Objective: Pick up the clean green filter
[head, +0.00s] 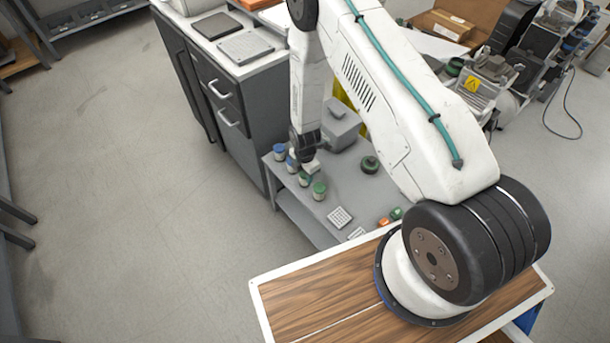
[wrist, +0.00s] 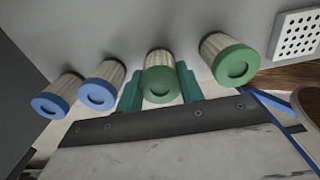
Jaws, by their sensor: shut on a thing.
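A green-capped filter (wrist: 159,78) with pale pleats stands between the teal fingers of my gripper (wrist: 160,92) in the wrist view. My gripper is shut on it; in the head view my gripper (head: 308,168) is low over the small grey table, with a green filter (head: 304,180) just below it. A second green filter (wrist: 232,60) stands to the right, apart from the fingers; its cap looks a little brighter. It also shows in the head view (head: 319,191). I cannot tell whether the held filter is lifted off the surface.
Two blue-capped filters (wrist: 102,85) (wrist: 57,96) stand left of the held one. A white perforated tray (head: 340,217) lies on the grey table (head: 350,190). A grey box (head: 342,125) and a dark green round part (head: 370,164) are behind. A drawer cabinet (head: 215,95) stands left.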

